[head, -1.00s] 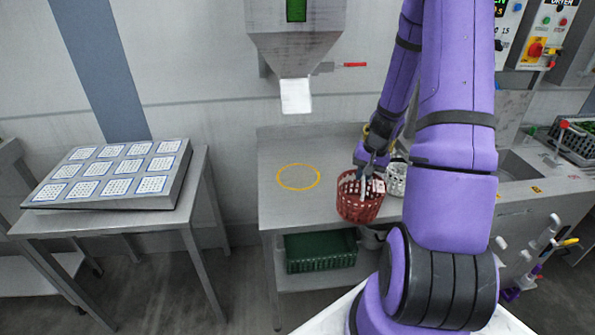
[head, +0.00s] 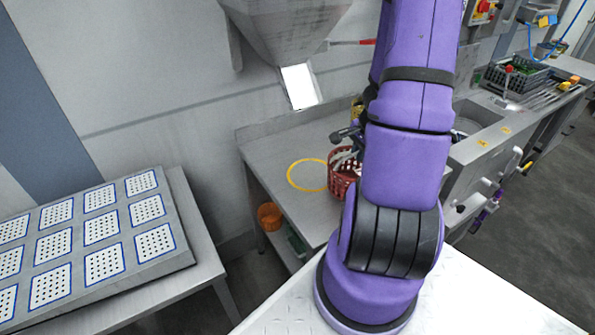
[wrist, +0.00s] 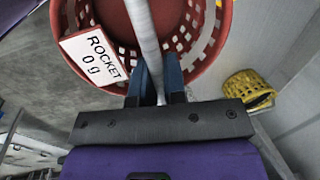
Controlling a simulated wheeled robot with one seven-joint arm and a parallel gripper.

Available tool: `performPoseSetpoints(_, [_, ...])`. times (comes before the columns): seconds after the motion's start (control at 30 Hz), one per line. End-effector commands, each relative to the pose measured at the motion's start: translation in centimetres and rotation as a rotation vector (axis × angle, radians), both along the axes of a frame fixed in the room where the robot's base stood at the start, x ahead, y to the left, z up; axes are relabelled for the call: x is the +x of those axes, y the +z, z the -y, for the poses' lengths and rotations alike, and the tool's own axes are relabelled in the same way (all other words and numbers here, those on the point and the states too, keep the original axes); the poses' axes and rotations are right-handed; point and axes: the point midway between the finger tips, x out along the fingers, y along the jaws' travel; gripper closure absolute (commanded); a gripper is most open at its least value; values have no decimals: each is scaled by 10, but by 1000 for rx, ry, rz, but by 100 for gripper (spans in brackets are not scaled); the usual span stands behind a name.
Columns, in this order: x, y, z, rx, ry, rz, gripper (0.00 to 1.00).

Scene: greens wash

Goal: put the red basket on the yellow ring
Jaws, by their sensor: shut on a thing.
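The red basket (head: 340,182) is just right of the yellow ring (head: 291,168) in the head view and covers the ring's right edge. My arm hides the basket's right part. I cannot tell whether its base is touching the table. My gripper (wrist: 155,80) is shut on the basket's grey handle (wrist: 146,35). The ring lies flat on the metal table (head: 280,140), and its inside looks empty.
A steel hopper (head: 285,30) with a white chute hangs above the table's back. An orange container (head: 269,216) is low under the table. A yellow basket (wrist: 248,88) shows at the wrist view's right. A side table with a panel of dotted cards (head: 100,228) stands left.

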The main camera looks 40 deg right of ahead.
Motion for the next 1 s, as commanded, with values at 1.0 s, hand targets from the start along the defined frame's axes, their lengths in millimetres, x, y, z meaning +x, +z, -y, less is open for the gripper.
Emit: performPoseSetpoints(1.0, [125,-12,4,-1,-20,-2,100])
